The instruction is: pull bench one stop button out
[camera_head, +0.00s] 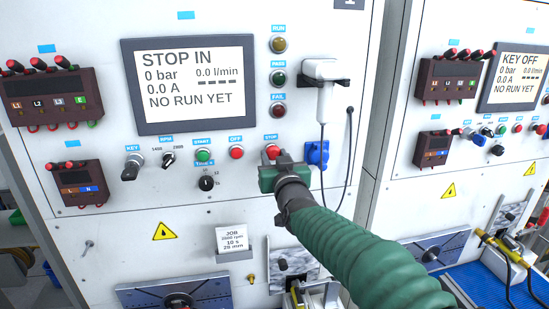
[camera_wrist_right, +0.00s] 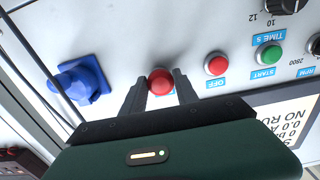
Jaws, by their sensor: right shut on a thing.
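The bench one stop button (camera_head: 271,152) is a red knob under a blue STOP label on the white panel, right of the red OFF button (camera_head: 236,152). My right gripper (camera_head: 274,162) reaches up to it from below and partly covers it. In the right wrist view the round red stop button (camera_wrist_right: 160,81) sits between the two dark fingers, which are shut on it. The screen (camera_head: 190,84) above reads STOP IN and NO RUN YET. My left gripper is not in view.
A blue socket (camera_head: 317,153) sits close right of the stop button, with a white handheld unit (camera_head: 324,90) and its hanging cable above. The green START button (camera_head: 203,155) and a black timer knob (camera_head: 207,183) are to the left. A second bench stands at right.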

